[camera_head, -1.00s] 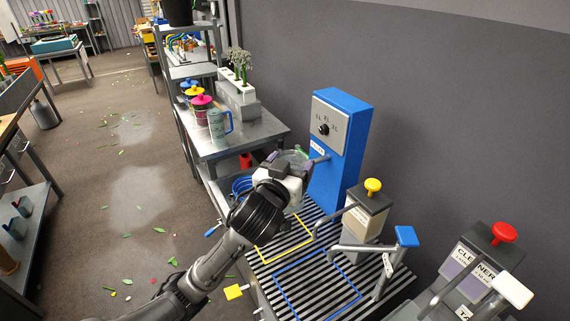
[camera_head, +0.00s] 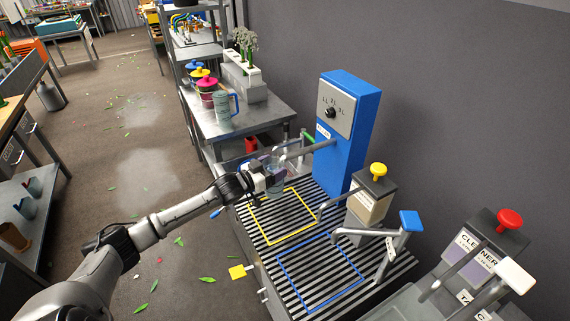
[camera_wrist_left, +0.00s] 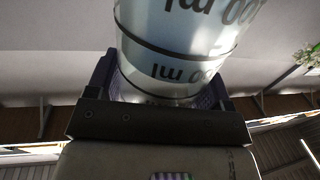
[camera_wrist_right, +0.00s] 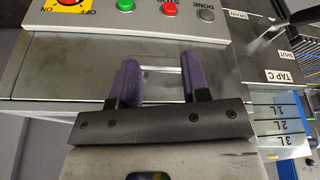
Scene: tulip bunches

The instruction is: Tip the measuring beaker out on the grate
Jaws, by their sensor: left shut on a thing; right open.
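My left gripper (camera_head: 266,174) is shut on the measuring beaker, above the yellow-framed end of the slatted grate (camera_head: 315,290). In the left wrist view the translucent beaker (camera_wrist_left: 185,45) with dark rings sits between the jaws, its "ml" lettering upside down in the picture. In the head view the beaker is small and partly hidden by the gripper. I cannot tell its exact tilt or what is in it. My right gripper (camera_wrist_right: 163,85) is open and empty, over a grey metal surface; it is not in the head view.
A blue dispenser (camera_head: 347,130) with a spout stands behind the grate. Yellow-knobbed (camera_head: 377,170) and blue-handled (camera_head: 411,221) taps stand at its right, a red-knobbed cleaner unit (camera_head: 509,219) beyond. A table (camera_head: 243,124) holds lidded pots and a jug. The right wrist view shows a button panel (camera_wrist_right: 140,15).

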